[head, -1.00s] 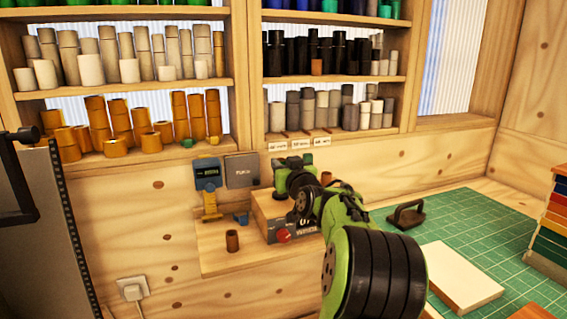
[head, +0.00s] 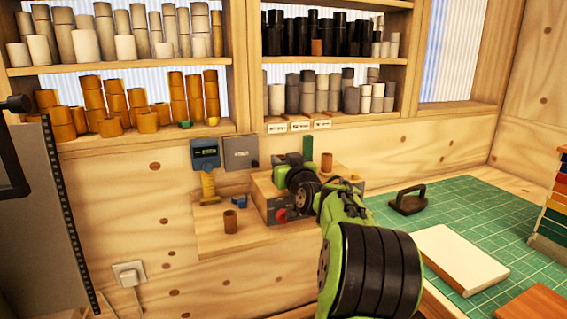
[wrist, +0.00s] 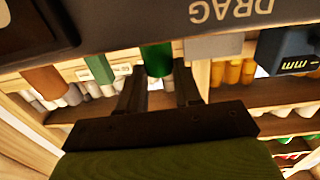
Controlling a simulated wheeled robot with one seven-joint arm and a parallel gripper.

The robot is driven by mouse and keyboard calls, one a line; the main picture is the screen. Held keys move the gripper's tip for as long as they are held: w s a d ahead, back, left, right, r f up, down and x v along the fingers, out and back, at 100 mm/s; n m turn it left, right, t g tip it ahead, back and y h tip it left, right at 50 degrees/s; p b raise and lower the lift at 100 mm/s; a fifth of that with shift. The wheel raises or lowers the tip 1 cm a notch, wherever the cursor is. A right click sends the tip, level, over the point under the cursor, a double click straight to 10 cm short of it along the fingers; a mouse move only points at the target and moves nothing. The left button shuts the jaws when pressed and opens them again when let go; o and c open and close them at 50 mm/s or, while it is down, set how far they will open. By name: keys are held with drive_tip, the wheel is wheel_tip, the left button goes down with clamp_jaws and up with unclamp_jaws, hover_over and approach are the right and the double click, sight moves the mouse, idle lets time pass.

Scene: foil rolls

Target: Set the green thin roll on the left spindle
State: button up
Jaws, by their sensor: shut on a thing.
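My gripper (wrist: 157,92) is shut on a dark green roll (wrist: 157,58), which stands between its fingers in the wrist view. In the head view my arm hides most of the gripper and the roll. The spindle box (head: 263,190) is just below the gripper, and its dark face marked DRAG (wrist: 225,12) fills the top of the wrist view. A second upright green piece (head: 308,147) and a brown roll (head: 327,162) stand to the right at the box. The left spindle is hidden, so I cannot tell whether the held roll is around it.
A small brown roll (head: 231,221) stands on the wooden board left of the box. A blue gauge (head: 205,154) hangs on the wall behind. A green mat (head: 455,215) at the right bears a white block (head: 460,262) and a dark handled tool (head: 408,202). Shelves of rolls line the back.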

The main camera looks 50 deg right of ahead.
idle(0.3)
drive_tip(key=o, duration=1.1)
drive_tip(key=b+v, duration=0.1)
drive_tip(key=v, duration=1.4)
drive_tip(key=shift+s+a, duration=0.3)
drive_tip(key=shift+w, duration=0.1)
